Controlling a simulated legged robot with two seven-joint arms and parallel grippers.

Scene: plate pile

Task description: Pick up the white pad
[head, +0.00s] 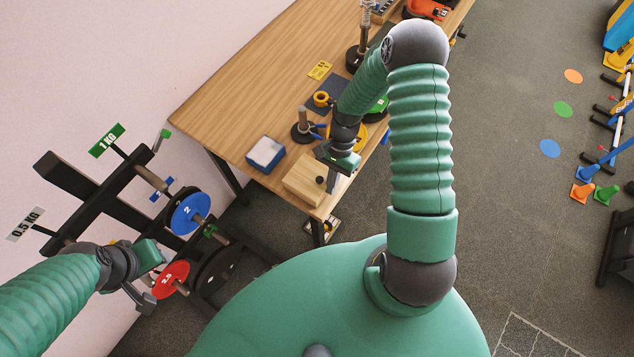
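The white pad (267,150) sits on top of a blue block or tray (258,166) near the table's left front edge. I cannot tell whether it lies in it or on it. My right gripper (334,184) points down over the table's front edge, beside a wooden box (304,180), to the right of the pad and apart from it. Its fingers are small and partly hidden, so its opening is unclear. My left gripper (150,280) is off the table at lower left, near the weight rack; its fingers look apart and empty.
A weight rack (120,195) with blue and red plates stands left of the table. Bare tabletop lies behind the pad.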

